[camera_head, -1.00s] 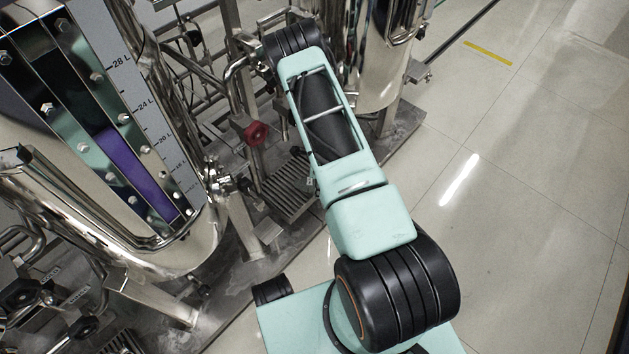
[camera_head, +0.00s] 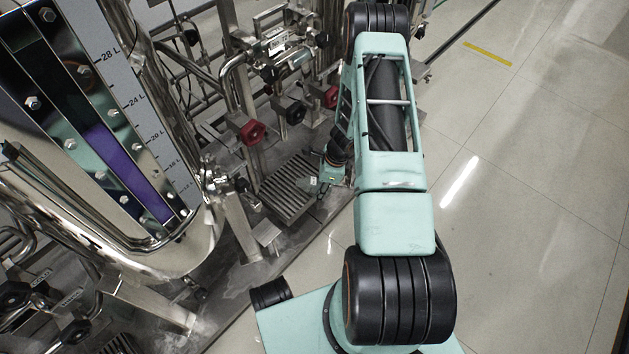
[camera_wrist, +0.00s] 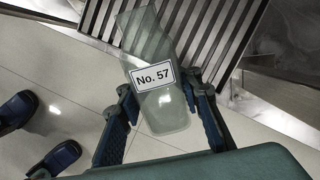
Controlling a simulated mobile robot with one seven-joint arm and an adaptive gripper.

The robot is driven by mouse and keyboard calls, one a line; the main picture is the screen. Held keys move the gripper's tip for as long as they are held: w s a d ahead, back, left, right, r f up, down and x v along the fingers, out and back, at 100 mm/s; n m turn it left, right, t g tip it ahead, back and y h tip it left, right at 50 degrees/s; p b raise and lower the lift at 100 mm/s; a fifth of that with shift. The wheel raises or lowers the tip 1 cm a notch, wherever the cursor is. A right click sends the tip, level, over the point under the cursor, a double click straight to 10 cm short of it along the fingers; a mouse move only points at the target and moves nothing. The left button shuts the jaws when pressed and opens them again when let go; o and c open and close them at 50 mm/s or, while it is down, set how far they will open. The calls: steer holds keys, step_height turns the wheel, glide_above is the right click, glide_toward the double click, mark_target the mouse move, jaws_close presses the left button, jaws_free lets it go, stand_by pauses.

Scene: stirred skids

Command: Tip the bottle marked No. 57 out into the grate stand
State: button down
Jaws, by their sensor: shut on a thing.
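A clear glass bottle (camera_wrist: 148,42) with a white label reading "No. 57" is between the two fingers of my gripper (camera_wrist: 158,92) in the wrist view. The gripper is shut on it. The bottle looks tilted in that view, its far end overlapping the slats. I cannot tell whether it holds anything. The grate stand (camera_head: 287,190) is a low dark slatted grate on the skid base, and its slats also show in the wrist view (camera_wrist: 208,32). In the head view my gripper (camera_head: 322,183) is small, at the grate's right side, and the bottle is hard to make out.
A large steel tank (camera_head: 150,215) with a litre scale stands at the left. Red valve handles (camera_head: 252,132) and steel pipes rise behind the grate. A small steel plate (camera_head: 266,233) stands in front of it. The tiled floor (camera_head: 530,190) at the right is clear.

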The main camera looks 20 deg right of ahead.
mark_target(331, 185)
steer(key=shift+t+y, duration=0.6)
steer(key=shift+y, duration=0.3)
steer(key=shift+s+d+r+b, duration=0.15)
steer(key=shift+s+d+r, duration=0.1)
steer(key=shift+d+r, duration=0.4)
steer(key=shift+s+d+r+b, duration=0.2)
steer(key=shift+s+d+r, duration=0.15)
steer(key=shift+r, duration=0.35)
steer(key=shift+s+d+r+b, duration=0.15)
steer(key=shift+s+d+r, duration=0.05)
steer(key=shift+d+r, duration=0.45)
steer(key=shift+s+d+r+t+y+b, duration=0.25)
steer(key=shift+s+d+t+y+b, duration=0.1)
steer(key=shift+d+t+y+b, duration=0.35)
steer(key=s+d+r+t+y, duration=0.2)
steer(key=d+t+y, duration=0.3)
steer(key=y, duration=0.4)
steer(key=shift+s+d+r+t+y, duration=0.15)
steer(key=shift+s+r+t+y, duration=0.2)
steer(key=shift+s, duration=0.45)
